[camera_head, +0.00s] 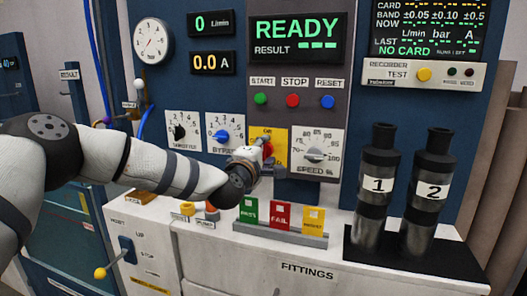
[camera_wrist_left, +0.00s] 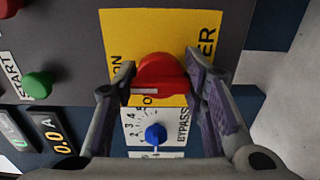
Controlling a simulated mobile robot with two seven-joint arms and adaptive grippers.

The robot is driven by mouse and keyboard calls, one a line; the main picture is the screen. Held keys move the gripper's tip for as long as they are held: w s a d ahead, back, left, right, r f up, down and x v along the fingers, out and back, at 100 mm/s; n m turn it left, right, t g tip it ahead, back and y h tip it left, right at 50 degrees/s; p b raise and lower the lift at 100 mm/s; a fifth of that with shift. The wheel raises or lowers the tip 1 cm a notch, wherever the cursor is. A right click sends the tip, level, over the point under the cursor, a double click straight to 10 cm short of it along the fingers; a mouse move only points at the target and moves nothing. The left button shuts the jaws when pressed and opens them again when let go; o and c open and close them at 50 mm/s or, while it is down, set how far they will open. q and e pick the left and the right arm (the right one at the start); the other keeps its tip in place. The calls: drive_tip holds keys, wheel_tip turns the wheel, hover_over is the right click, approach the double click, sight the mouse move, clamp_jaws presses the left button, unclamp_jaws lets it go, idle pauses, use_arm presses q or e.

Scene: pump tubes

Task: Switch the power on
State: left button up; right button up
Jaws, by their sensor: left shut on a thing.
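The red power knob (camera_wrist_left: 162,74) sits on a yellow plate (camera_wrist_left: 150,30) whose lettering shows "ON" and part of "POWER". In the left wrist view my left gripper (camera_wrist_left: 161,68) has one finger on each side of the knob and is shut on it. A white mark shows on the knob's lower edge. In the head view the gripper (camera_head: 262,152) is at the yellow plate (camera_head: 261,131), and it hides much of the knob. My right gripper is not in view.
A display (camera_head: 298,34) reads READY, and the current readout (camera_head: 212,63) reads 0.0 A. The bypass dial (camera_head: 225,133) and speed dial (camera_head: 317,154) flank the plate. A card rack (camera_head: 280,234) stands below; two dark cylinders (camera_head: 375,190) (camera_head: 428,195) stand at right.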

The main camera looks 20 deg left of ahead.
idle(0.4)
use_arm(q)
drive_tip(key=o, duration=1.2)
drive_tip(key=s, duration=1.2)
drive_tip(key=shift+a, duration=0.25)
